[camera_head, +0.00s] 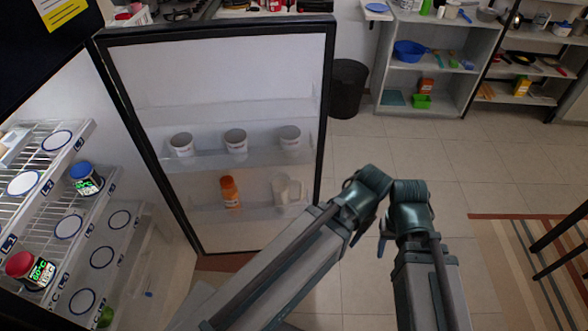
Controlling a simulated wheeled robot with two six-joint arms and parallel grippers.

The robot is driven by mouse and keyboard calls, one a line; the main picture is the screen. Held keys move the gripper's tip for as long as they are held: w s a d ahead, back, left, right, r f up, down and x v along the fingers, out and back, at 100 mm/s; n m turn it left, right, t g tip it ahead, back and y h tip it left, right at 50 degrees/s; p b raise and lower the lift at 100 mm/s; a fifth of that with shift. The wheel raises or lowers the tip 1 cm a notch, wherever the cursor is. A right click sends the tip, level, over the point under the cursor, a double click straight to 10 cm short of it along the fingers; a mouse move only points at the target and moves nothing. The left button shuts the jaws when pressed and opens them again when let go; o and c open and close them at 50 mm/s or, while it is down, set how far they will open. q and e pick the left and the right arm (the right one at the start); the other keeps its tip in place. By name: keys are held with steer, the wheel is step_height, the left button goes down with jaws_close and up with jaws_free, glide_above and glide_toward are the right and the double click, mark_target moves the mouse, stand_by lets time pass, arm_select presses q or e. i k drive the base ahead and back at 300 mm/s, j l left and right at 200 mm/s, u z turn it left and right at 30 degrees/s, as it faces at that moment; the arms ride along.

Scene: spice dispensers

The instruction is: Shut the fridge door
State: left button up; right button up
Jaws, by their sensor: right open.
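The fridge door (222,72) stands wide open in the head view, with its pale inner side facing me and its dark frame around it. It joins the fridge body along its left side. The fridge interior (135,240) with wire and clear shelves is exposed at left. My right gripper (398,226) is open and empty, right of the door's free edge in the picture. My left arm reaches up from the lower left across the door's lower right corner. Its end, the left gripper (364,190), shows at an angle that hides its jaws. Contact with the door cannot be told.
Door shelves hold several white cups (235,141), an orange bottle (230,193) and a clear jug (287,190). Blue-lidded (86,178) and red-lidded (31,270) jars stand on the fridge shelves. A black bin (347,88) stands beyond the door. Tiled floor at right is mostly clear.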

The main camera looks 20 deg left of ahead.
mark_target(206, 80)
steer(key=z, duration=1.2)
steer(key=i+l+u, duration=0.2)
steer(key=i, duration=1.05)
steer(key=i+j+u, duration=0.15)
steer(key=i+u, duration=0.75)
steer(key=i+l+u, duration=0.3)
steer(key=i+u, duration=0.15)
steer(key=i, duration=0.15)
steer(key=i+j+u, duration=0.2)
steer(key=i+u, duration=0.8)
steer(key=i+l+u, duration=0.25)
steer(key=i+u, duration=0.2)
steer(key=i, duration=0.25)
steer(key=i+u, duration=0.5)
steer(key=u, duration=2.45)
steer(key=k+j+u, duration=0.1)
steer(key=j, duration=0.15)
